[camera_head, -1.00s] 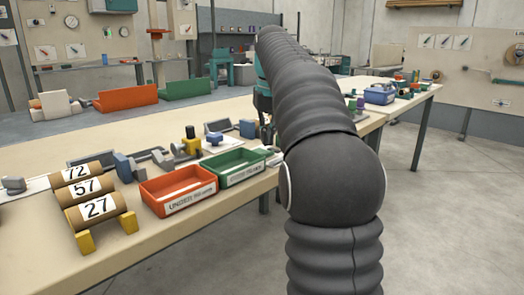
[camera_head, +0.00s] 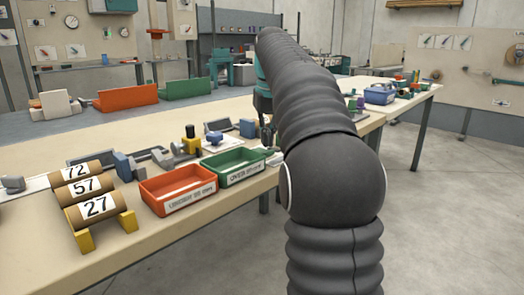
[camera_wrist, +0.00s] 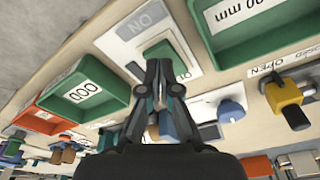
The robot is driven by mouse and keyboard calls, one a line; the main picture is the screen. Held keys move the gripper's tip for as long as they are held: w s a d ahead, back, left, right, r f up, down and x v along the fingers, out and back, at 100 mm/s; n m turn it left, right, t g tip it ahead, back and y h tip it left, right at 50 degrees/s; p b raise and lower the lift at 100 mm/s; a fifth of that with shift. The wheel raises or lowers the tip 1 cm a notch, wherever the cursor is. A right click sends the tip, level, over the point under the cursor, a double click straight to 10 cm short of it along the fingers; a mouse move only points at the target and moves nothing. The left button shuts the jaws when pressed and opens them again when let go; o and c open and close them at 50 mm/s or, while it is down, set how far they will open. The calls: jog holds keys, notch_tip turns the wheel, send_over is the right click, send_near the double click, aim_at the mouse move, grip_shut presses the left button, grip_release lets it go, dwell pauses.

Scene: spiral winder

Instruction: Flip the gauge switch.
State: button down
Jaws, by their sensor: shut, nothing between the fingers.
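A white switch plate marked "ON" (camera_wrist: 139,22), upside down in the wrist view, carries a green rocker switch (camera_wrist: 166,49). My gripper (camera_wrist: 159,66) is shut and empty. Its tips overlap the lower edge of the green rocker in the wrist view, and I cannot tell whether they touch it. The fingers hide part of the plate below the rocker. In the head view my gripper (camera_head: 267,137) is partly seen at the bench edge beside my arm, and the switch is hidden there.
A green bin (camera_wrist: 83,92) lies left of the switch and another green bin (camera_wrist: 285,40) right of it. A blue knob (camera_wrist: 231,111) and a yellow valve (camera_wrist: 284,94) are nearby. In the head view an orange bin (camera_head: 150,198) and numbered rolls (camera_head: 97,208) stand on the bench.

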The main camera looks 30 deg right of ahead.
aim_at(267, 151)
jog(key=shift+f+b, duration=0.55)
jog(key=shift+f, duration=0.3)
dwell(0.5)
jog(key=shift+r, duration=0.1)
notch_tip(267, 151, up, 5)
jog(key=p, duration=0.5)
jog(key=shift+r, duration=0.9)
